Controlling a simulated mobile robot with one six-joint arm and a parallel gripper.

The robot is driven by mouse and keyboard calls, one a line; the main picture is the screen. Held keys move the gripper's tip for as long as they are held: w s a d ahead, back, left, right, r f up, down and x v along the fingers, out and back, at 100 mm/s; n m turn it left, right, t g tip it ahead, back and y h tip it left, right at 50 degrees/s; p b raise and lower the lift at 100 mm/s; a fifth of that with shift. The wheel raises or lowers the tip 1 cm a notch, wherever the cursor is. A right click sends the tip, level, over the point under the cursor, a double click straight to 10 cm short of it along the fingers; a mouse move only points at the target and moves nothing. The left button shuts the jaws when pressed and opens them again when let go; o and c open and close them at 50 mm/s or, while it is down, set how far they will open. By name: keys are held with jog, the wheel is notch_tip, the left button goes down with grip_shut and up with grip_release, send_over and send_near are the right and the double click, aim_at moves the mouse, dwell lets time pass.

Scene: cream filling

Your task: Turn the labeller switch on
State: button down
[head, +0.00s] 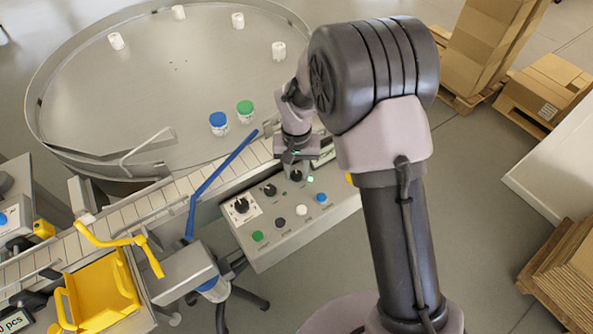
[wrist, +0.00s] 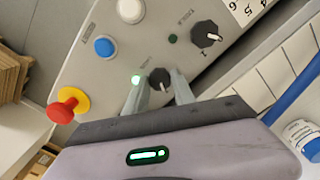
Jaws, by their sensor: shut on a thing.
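The control panel (head: 262,215) is a grey box with a row of black rotary switches. My gripper (head: 295,166) is over its far right part. In the wrist view my gripper (wrist: 158,88) is shut on a black rotary switch (wrist: 160,76), one finger on each side of it. The small lamp (wrist: 135,79) beside this switch is lit green-white; it also shows in the head view (head: 310,179). The label by the switch is too small to read. Another black switch (wrist: 207,36) sits apart from the fingers, with a dark lamp (wrist: 173,39) beside it.
A white button (wrist: 130,9), a blue button (wrist: 104,47) and a red emergency stop (wrist: 67,106) are near the fingers. A conveyor (head: 152,201) with a blue guide arm (head: 214,178) runs behind the panel. A round table (head: 175,95) carries several jars.

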aim_at(297, 174)
jog(key=shift+m, duration=0.3)
dwell(0.4)
jog(key=c, duration=1.1)
grip_release()
jog(key=shift+o, duration=0.2)
notch_tip(297, 174, up, 18)
jog(key=p, duration=0.5)
jog(key=shift+f, duration=0.25)
